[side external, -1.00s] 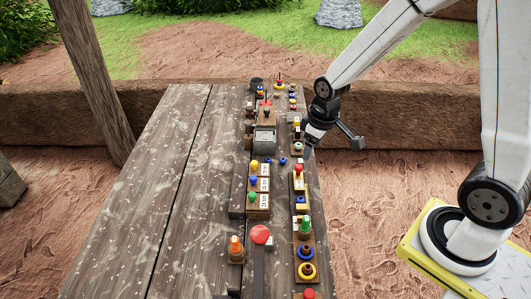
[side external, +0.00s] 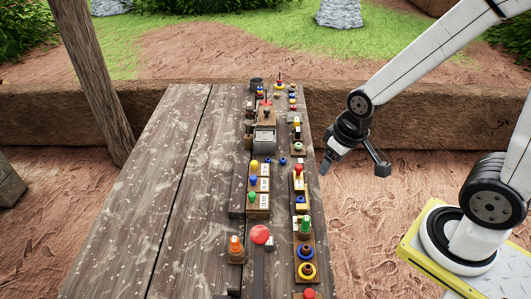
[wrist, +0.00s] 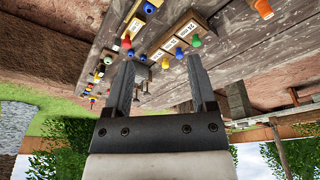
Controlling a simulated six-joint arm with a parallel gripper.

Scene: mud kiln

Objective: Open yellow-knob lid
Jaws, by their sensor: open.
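The yellow knob (side external: 254,165) tops the farthest of three small labelled wooden boxes in a row on the table. Its lid looks shut, but it is too small to be sure. The blue knob (side external: 253,181) and green knob (side external: 252,197) follow toward the camera. In the wrist view, the yellow knob (wrist: 165,64) shows between my fingers, some distance beyond them, with the blue and green knobs up and to its right. My gripper (side external: 325,169) is open and empty. It hangs by the table's right edge, right of the boxes and apart from them.
A red-topped control (side external: 299,168) on a yellow-and-wood block stands between my gripper and the boxes. A grey box (side external: 265,140) lies behind them. Several buttons and a large red knob (side external: 260,234) stand nearer. The table's left half (side external: 165,200) is clear.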

